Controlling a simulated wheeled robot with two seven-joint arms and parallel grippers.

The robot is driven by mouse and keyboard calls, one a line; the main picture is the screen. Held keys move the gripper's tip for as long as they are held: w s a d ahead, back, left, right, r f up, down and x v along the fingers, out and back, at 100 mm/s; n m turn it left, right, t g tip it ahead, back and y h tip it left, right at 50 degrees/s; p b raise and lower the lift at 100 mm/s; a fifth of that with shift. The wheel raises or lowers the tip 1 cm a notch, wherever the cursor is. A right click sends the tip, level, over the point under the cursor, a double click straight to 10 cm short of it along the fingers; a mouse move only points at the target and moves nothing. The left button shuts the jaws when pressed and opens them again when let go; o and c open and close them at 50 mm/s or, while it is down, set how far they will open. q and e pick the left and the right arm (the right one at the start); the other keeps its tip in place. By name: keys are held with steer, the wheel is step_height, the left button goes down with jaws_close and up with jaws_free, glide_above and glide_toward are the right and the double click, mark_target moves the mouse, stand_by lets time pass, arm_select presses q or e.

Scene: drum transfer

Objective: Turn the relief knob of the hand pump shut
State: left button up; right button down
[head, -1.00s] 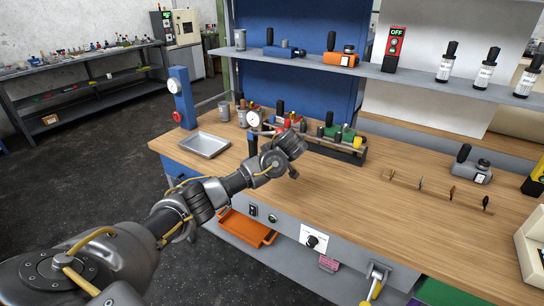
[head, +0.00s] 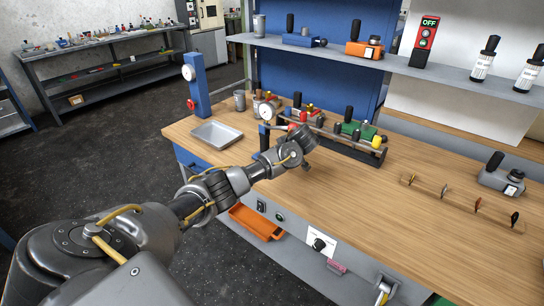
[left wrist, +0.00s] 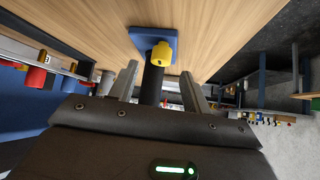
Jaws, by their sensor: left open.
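In the left wrist view a yellow knob (left wrist: 162,52) sits on a black post (left wrist: 152,84) by a blue base plate (left wrist: 148,36) on the bench. I take this to be the hand pump with its relief knob, but cannot be sure. My left gripper (left wrist: 158,82) is open; its two fingers show on either side of the post, and I cannot tell if either touches it. In the head view my left gripper (head: 305,150) is over the bench, right of a white dial gauge (head: 266,111); my wrist hides much of what lies behind it. My right gripper is not in view.
A rack of valves with a green block (head: 352,130) stands right behind the gripper. A metal tray (head: 215,134) and a blue post (head: 196,95) are to the left. A grey pump-like unit (head: 500,177) is at the right.

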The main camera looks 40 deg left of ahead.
arm_select(q)
steer(key=x, duration=0.3)
steer(key=shift+a+f, duration=0.25)
steer(key=shift+a, duration=0.05)
steer(key=shift+w+a+f, duration=0.15)
steer(key=shift+a+f, duration=0.2)
steer(key=shift+f, duration=0.05)
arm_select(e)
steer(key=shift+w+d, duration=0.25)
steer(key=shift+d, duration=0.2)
